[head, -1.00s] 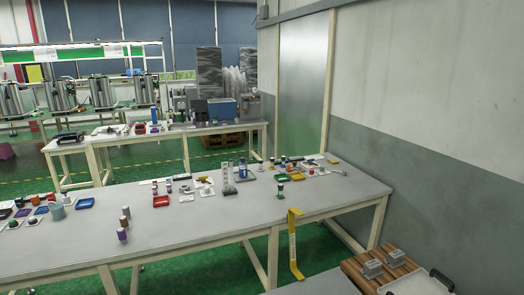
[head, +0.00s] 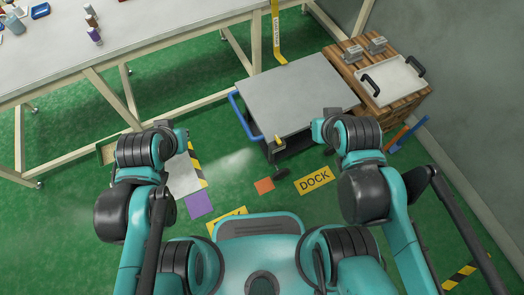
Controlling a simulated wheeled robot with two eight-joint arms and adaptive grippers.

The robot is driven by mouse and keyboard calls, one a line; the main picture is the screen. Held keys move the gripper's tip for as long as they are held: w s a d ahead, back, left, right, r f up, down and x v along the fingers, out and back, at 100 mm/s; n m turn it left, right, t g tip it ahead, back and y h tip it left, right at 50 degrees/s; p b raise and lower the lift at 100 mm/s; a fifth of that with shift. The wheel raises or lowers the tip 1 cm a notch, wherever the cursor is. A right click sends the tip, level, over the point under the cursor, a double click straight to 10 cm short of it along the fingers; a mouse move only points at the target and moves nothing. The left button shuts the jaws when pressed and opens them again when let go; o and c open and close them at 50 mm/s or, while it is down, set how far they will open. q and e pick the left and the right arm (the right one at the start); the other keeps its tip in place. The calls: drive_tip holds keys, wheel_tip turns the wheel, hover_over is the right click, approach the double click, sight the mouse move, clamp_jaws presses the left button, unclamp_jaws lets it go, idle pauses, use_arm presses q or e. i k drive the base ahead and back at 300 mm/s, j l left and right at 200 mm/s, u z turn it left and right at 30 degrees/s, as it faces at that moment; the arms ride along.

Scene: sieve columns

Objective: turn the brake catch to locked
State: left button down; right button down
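A cart with a grey flat top (head: 295,92) and a blue push handle (head: 240,115) stands on the green floor ahead of me. A small yellow lever (head: 278,143), which looks like the brake catch, sits at the cart's near edge beside the handle. Its exact setting is too small to tell. My two arms are folded in the lower part of the head view, the left one left of the cart and the right one by its near right corner. Neither gripper's fingers can be seen. Nothing of mine visibly touches the lever.
A wooden crate (head: 402,92) with a white tray (head: 393,80) stands right of the cart by the wall. A long workbench (head: 150,40) runs behind on the left.

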sight(278, 140)
drive_tip(key=i+l+z, duration=0.15)
drive_tip(key=z, duration=0.15)
drive_tip(key=k+j+z, duration=0.1)
drive_tip(key=k+z, duration=0.45)
drive_tip(key=z, duration=0.3)
drive_tip(key=k+l+z, duration=0.1)
drive_tip(key=k+z, duration=0.3)
drive_tip(key=i, duration=0.1)
